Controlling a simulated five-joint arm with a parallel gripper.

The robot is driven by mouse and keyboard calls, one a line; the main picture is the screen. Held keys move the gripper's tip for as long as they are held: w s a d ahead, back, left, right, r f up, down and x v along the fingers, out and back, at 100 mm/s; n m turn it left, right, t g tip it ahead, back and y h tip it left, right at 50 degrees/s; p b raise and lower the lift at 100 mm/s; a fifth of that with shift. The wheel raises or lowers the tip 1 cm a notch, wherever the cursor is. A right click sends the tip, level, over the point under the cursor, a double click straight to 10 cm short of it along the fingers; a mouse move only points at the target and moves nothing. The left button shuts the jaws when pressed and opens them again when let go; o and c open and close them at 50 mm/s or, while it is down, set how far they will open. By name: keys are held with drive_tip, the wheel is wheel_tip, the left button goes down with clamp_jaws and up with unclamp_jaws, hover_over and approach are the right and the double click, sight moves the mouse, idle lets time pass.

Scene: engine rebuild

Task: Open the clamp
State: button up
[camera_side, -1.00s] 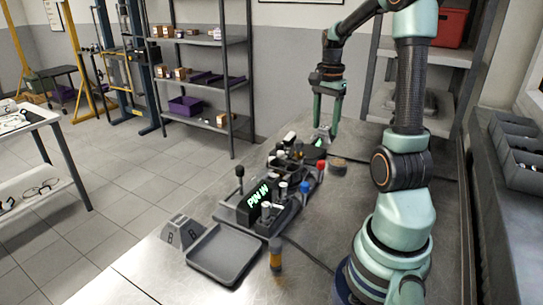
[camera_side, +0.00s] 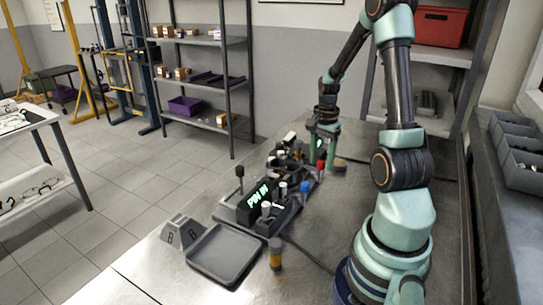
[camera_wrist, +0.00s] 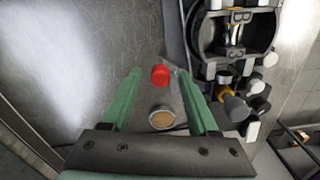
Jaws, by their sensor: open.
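The dark work fixture (camera_side: 232,214) stands on the metal bench, with several posts, knobs and a lit "PIN IN" display (camera_side: 258,196). I cannot tell which part is the clamp. In the wrist view, a dark ring-shaped housing (camera_wrist: 205,35) with a metal and orange part inside shows at upper right. A red cap (camera_wrist: 160,75) appears between the finger lines; it also shows at the fixture's far right end in the side view (camera_side: 320,167). My gripper (camera_side: 322,150) is open, pointing down over the fixture's far end; its green fingers (camera_wrist: 159,72) hold nothing visible.
A round tan-topped piece (camera_wrist: 162,119) lies near the red cap. A blue-capped part (camera_side: 304,188) is at the fixture's near side. A grey tray (camera_side: 223,255), a block marked B (camera_side: 182,232) and an orange-banded cylinder (camera_side: 275,254) stand nearer. The bench right of the fixture is mostly clear.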

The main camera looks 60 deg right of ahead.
clamp_jaws()
drive_tip(key=shift+s+d+n, duration=0.1)
drive_tip(key=shift+n, duration=0.2)
drive_tip(key=shift+d+n, duration=0.9)
drive_tip(key=shift+n, duration=1.65)
drive_tip(key=shift+d+n, duration=0.85)
drive_tip(key=shift+n, duration=1.65)
drive_tip(key=shift+d+n, duration=0.9)
drive_tip(key=shift+n, duration=1.65)
drive_tip(key=shift+w+r, duration=0.1)
drive_tip(key=shift+w, duration=0.1)
unclamp_jaws()
